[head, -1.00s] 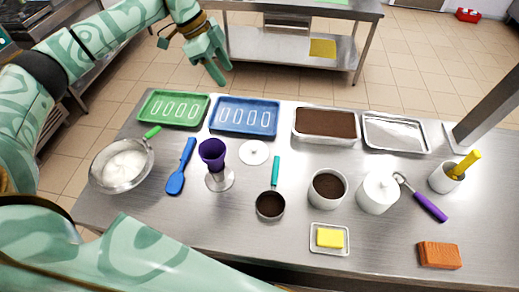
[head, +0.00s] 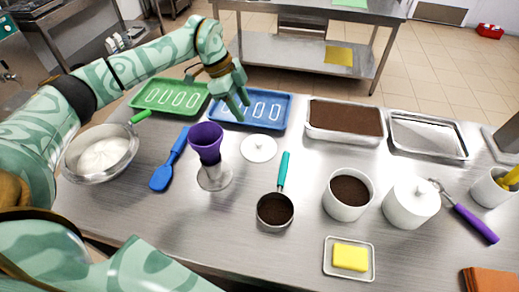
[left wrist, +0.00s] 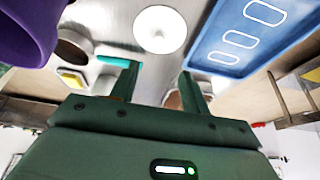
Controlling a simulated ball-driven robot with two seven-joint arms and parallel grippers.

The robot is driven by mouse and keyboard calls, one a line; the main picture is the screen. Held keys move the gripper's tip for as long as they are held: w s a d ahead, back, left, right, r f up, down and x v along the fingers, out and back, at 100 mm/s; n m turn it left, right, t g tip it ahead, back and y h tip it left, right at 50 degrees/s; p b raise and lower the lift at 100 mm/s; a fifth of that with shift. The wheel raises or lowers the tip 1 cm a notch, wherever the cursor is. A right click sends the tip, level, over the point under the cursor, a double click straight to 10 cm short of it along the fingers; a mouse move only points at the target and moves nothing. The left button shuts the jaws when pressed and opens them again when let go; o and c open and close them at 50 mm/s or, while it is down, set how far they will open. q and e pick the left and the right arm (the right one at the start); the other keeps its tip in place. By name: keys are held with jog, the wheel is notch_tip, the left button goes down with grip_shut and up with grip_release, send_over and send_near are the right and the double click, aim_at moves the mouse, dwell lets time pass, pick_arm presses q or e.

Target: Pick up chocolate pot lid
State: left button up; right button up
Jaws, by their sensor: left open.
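The chocolate pot lid (head: 259,147), a white round disc with a small knob, lies flat on the steel table below the blue tray. The white chocolate pot (head: 346,210) stands uncovered to its right with dark brown contents. My left gripper (head: 238,105) is open above the blue tray, up and left of the lid and apart from it. In the left wrist view the lid (left wrist: 160,30) shows beyond the open, empty fingers (left wrist: 157,85). My right gripper is not in view.
A purple cup (head: 206,143) on a clear stand is left of the lid. A teal-handled scoop (head: 275,210) lies just below it. The blue tray (head: 285,99) and a brown-filled pan (head: 345,119) are behind. A white lidded jar (head: 410,204) stands right of the pot.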

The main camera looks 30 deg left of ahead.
pick_arm(q)
send_over(258, 141)
jog(key=a, duration=0.2)
notch_tip(258, 141, down, 6)
jog(key=shift+s+f+b, duration=0.1)
jog(key=shift+b, duration=0.3)
jog(key=x, duration=0.3)
jog(key=b+x, duration=0.1)
jog(key=x, duration=0.1)
jog(key=shift+s+a+f, duration=0.1)
jog(key=shift+s+f, duration=0.15)
jog(key=shift+f, duration=0.1)
grip_shut()
